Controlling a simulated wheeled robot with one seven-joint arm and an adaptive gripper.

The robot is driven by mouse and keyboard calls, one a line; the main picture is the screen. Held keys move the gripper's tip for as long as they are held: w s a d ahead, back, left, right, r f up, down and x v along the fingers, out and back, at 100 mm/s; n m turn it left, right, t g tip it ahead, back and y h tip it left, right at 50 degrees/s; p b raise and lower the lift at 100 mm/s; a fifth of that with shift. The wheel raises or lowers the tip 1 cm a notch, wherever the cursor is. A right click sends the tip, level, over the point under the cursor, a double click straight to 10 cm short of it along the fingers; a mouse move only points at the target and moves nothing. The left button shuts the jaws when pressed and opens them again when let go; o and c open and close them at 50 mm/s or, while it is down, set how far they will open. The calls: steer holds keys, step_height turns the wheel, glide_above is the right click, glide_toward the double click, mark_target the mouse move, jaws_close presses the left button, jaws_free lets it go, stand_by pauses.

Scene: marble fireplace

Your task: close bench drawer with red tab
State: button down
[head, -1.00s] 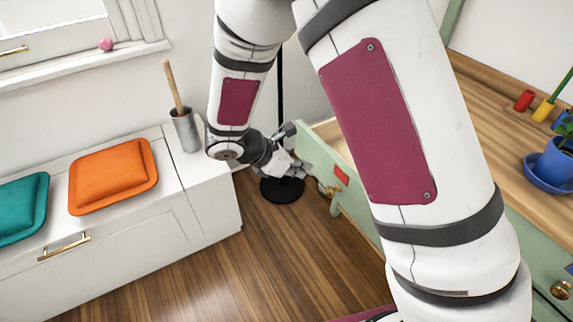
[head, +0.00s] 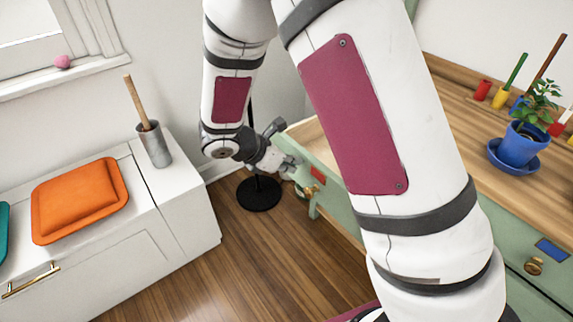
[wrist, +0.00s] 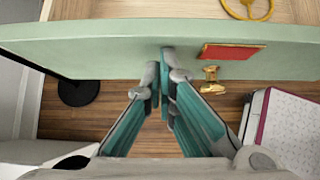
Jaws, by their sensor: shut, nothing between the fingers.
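The green bench drawer (head: 338,204) stands pulled out, with its open inside showing behind the front panel. Its red tab (head: 318,174) is on the front near the top edge, and a brass knob (head: 311,205) is below. In the wrist view the drawer front (wrist: 110,48) runs across the top, with the red tab (wrist: 232,52) right of my fingertips. My gripper (wrist: 160,80) is shut and empty, its tips at the drawer front left of the knob (wrist: 212,80). I cannot tell whether they touch. In the head view my gripper (head: 298,172) is beside the panel's far end.
A yellow ring-shaped object (wrist: 247,8) lies in the drawer. A black round stand base (head: 259,193) is on the floor near my gripper. A white bench with an orange cushion (head: 80,199) is at left. A blue-potted plant (head: 519,147) stands on the wooden top at right.

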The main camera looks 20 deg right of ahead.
steer(key=w+d, duration=0.2)
steer(key=d, duration=0.6)
steer(key=w+d, duration=0.3)
steer(key=d, duration=0.5)
steer(key=w+d, duration=0.2)
steer(key=d, duration=0.5)
steer(key=shift+w+d, duration=0.35)
steer(key=shift+d, duration=0.05)
steer(key=shift+r, duration=0.1)
